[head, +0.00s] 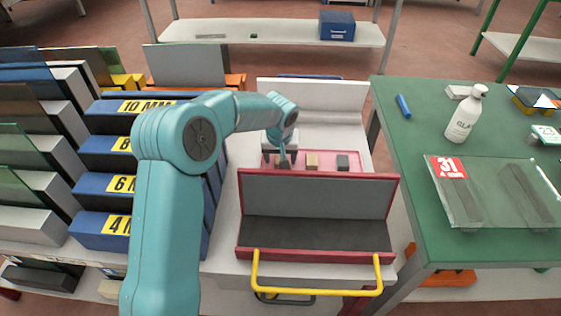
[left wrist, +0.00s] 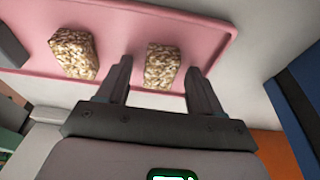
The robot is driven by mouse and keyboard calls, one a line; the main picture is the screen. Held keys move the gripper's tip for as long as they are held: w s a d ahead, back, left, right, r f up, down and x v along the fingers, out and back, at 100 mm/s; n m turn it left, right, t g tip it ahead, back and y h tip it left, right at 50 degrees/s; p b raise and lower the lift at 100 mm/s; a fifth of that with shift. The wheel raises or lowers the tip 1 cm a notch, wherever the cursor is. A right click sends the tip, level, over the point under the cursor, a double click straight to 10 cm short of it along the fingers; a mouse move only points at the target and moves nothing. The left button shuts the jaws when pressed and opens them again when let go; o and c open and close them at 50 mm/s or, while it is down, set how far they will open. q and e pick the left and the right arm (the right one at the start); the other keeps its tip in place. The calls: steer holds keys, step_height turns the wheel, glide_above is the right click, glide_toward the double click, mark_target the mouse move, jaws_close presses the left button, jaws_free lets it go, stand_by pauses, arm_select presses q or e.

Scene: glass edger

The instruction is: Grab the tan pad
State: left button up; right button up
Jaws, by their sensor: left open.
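A pink tray (head: 325,169) stands on the white bench behind the red-framed box. A small tan pad (head: 312,161) sits in it, with a dark grey pad (head: 343,162) to its right. In the left wrist view the tray (left wrist: 215,30) holds two speckled tan pads. One pad (left wrist: 162,66) shows between the fingers of my open left gripper (left wrist: 160,68); the other pad (left wrist: 73,53) is to the left, outside them. I cannot tell whether the fingers touch the pad. In the head view the gripper (head: 284,160) is over the tray's left part and hides what is beneath it.
The red box (head: 316,174) with a yellow handle (head: 317,289) stands in front of the tray. Left is a blue rack (head: 105,231) of glass sheets. Right is a green table (head: 410,150) with a white bottle (head: 466,115) and a glass pane (head: 495,190).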

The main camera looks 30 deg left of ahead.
arm_select(q)
steer(key=shift+r, duration=0.1)
steer(key=c, duration=1.1)
steer(key=shift+r, duration=0.1)
